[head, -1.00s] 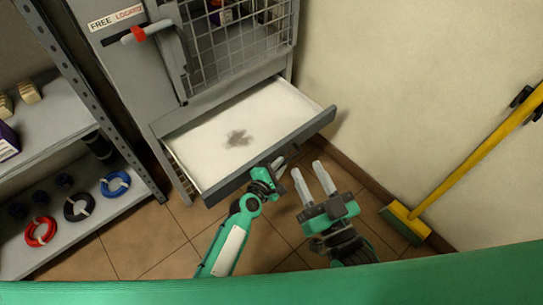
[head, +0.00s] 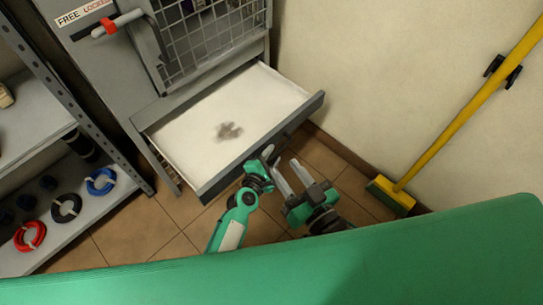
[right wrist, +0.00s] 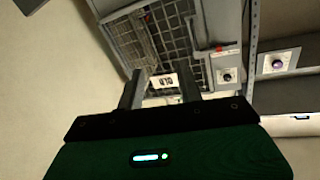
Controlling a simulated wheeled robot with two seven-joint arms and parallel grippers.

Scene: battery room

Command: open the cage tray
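The cage tray (head: 190,133) is a shallow white drawer with a dark grey front, pulled well out below the mesh cage door (head: 215,40). A dark smudge marks its floor. My left gripper (head: 269,155) is at the outer side of the tray front, near its middle; its fingers are partly hidden, so I cannot tell whether they hold anything. My right gripper (head: 291,174) is just right of it, in front of the tray, with two pale fingers apart and nothing between them. The right wrist view shows these fingers (right wrist: 160,90) apart, facing the cage.
A red-marked handle (head: 110,26) sits beside the FREE/LOCKED label. A shelf rack (head: 75,100) with coiled cables stands at left. A yellow broom (head: 450,125) leans against the right wall. Tiled floor (head: 140,225) is clear below the tray.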

